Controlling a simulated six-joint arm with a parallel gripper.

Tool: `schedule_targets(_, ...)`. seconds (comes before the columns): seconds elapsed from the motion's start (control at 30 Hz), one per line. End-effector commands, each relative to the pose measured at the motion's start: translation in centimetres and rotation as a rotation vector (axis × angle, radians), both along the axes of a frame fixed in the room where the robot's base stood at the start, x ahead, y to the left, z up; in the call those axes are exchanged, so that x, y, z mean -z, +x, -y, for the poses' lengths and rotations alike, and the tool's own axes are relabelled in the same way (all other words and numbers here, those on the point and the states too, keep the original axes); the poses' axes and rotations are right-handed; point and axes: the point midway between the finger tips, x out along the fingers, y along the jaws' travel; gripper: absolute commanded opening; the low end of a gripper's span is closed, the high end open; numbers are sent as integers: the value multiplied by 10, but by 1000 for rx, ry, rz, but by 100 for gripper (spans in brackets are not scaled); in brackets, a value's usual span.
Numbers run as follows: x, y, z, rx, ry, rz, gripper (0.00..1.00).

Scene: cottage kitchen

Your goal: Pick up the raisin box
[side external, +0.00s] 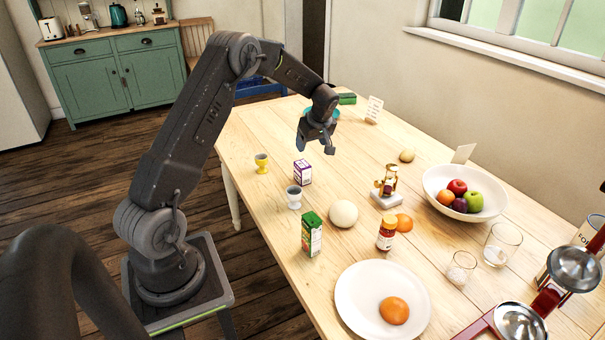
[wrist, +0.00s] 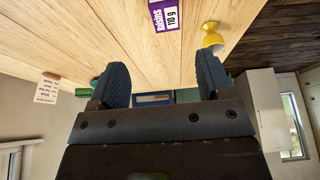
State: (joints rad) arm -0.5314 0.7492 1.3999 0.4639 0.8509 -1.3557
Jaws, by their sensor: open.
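The raisin box (side external: 303,172) is a small purple and white carton standing on the wooden table, between a yellow egg cup and a pale grey egg cup. In the wrist view the raisin box (wrist: 165,15) shows at the top edge, partly cut off, with "Raisins 110 g" on it. My gripper (side external: 316,148) is above the table, up and a little to the right of the box in the side view, apart from it. In the wrist view my gripper (wrist: 160,85) has its two fingers spread wide with nothing between them.
The yellow egg cup (side external: 262,163) and grey egg cup (side external: 294,197) stand close to the box. Bare table lies right of the box.

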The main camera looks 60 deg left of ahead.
Motion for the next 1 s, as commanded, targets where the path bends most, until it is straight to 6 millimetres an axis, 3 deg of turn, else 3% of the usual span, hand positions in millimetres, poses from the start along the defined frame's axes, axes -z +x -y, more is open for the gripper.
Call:
schedule_targets(0.33, 58, -2, -24, 0, -2, -3, 72)
schedule_targets(0.63, 80, -4, -33, 1, -1, -3, 72)
schedule_targets(1.0, 122, -10, -49, 2, -2, -1, 72)
